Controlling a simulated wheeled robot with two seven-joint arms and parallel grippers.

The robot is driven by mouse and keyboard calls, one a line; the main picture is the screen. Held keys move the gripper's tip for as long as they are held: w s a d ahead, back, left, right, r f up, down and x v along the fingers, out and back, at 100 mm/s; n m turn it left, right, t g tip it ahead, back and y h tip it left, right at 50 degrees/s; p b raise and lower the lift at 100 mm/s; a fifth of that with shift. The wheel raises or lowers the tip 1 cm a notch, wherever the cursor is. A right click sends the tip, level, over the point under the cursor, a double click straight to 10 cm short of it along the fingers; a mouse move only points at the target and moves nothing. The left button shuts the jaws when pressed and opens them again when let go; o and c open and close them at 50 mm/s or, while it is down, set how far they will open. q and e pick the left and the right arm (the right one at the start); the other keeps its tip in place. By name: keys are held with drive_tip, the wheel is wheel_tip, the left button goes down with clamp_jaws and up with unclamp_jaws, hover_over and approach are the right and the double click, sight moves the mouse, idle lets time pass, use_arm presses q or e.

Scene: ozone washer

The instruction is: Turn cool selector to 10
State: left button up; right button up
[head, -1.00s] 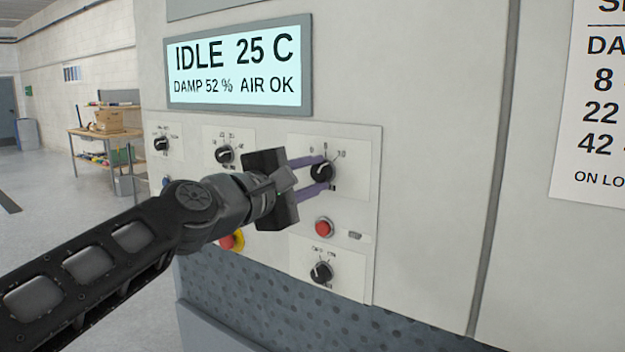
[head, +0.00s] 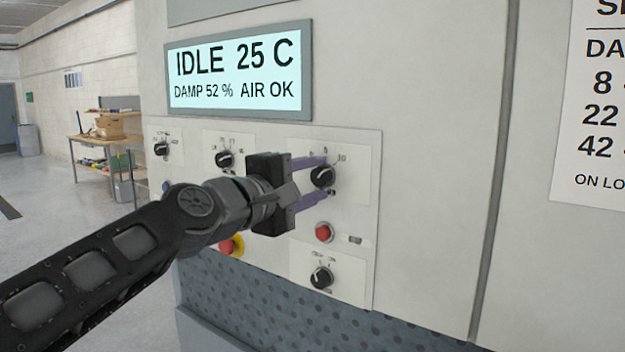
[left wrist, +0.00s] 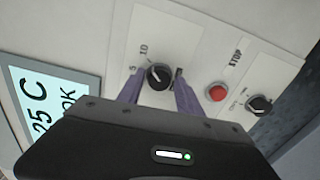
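The cool selector appears to be the black round knob (head: 322,176) at the upper right of the control panel; its name is not readable. Scale marks including 5 and 10 sit around its upper side, and its white pointer line leans up and right in the head view. The knob also shows in the left wrist view (left wrist: 158,76). My left gripper (head: 325,177) is open, its purple fingers above and below the knob. In the left wrist view the fingers lie on either side of it, seemingly with small gaps; contact cannot be told. My right gripper is not in view.
A red STOP button (head: 323,232) and another black knob (head: 321,278) sit below. Two more knobs (head: 224,159) and a red-and-yellow button (head: 229,246) lie left. The display (head: 238,75) above reads IDLE 25 C. The panel's right side is bare.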

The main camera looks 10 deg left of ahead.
use_arm(q)
drive_tip(key=shift+o, duration=0.7)
drive_tip(key=shift+s+a, duration=0.2)
drive_tip(key=shift+s, duration=0.2)
drive_tip(key=b+v, duration=0.2)
drive_tip(key=v, duration=0.5)
